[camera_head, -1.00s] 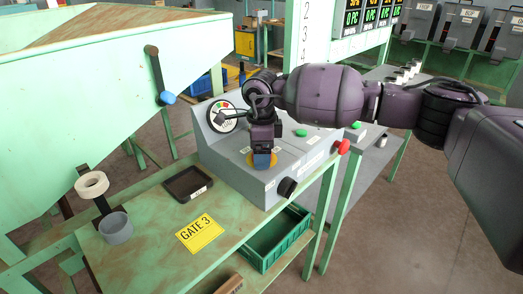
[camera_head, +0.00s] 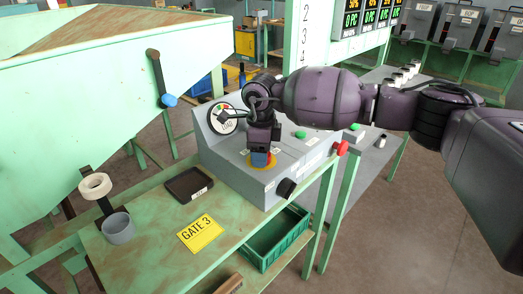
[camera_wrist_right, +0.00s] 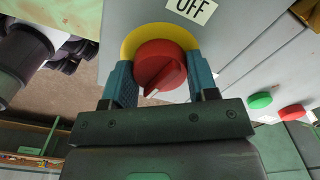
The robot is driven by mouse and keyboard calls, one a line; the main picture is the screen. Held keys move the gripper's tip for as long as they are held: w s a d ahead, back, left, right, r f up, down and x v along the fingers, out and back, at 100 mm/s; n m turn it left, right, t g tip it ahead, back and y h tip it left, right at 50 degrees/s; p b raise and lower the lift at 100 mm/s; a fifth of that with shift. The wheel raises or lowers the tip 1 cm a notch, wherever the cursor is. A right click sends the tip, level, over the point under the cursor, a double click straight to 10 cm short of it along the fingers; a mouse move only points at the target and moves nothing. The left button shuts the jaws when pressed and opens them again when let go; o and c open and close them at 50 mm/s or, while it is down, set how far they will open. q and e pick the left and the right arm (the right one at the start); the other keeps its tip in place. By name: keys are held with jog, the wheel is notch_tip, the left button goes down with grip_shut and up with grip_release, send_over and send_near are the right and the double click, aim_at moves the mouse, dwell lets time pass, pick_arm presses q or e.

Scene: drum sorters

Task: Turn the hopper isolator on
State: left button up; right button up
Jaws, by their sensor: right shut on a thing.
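The hopper isolator is a red rotary knob (camera_wrist_right: 160,62) on a yellow disc (camera_wrist_right: 130,42), set in the grey console. An OFF label (camera_wrist_right: 192,10) is beside the disc in the right wrist view. A pale mark on the knob faces the lower left there, away from that label. My right gripper (camera_wrist_right: 161,88) has its blue fingertips on either side of the knob and is shut on it. In the head view my right gripper (camera_head: 261,158) points down at the yellow disc (camera_head: 272,164) and mostly hides the knob. My left gripper is out of view.
A dark tray (camera_head: 190,184), GATE 3 sign (camera_head: 200,233) and grey cup (camera_head: 118,228) are on the green bench.

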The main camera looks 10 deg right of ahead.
jog(key=shift+r+m+p, duration=0.25)
jog(key=shift+m+p, duration=0.2)
jog(key=shift+m, duration=0.95)
jog(key=m+p, duration=0.2)
jog(key=m, duration=0.1)
jog(key=shift+m, duration=0.3)
jog(key=m+p, duration=0.1)
jog(key=m, duration=0.2)
jog(key=shift+m+p, duration=0.3)
jog(key=shift+p, duration=0.1)
jog(key=m+p, duration=0.1)
jog(key=m, duration=0.2)
jog(key=shift+f+m, duration=0.1)
jog(key=shift+m, duration=0.3)
jog(key=shift+m+p, duration=0.4)
jog(key=shift+m, duration=0.3)
jog(key=o, duration=0.9)
jog(key=shift+f, duration=0.1)
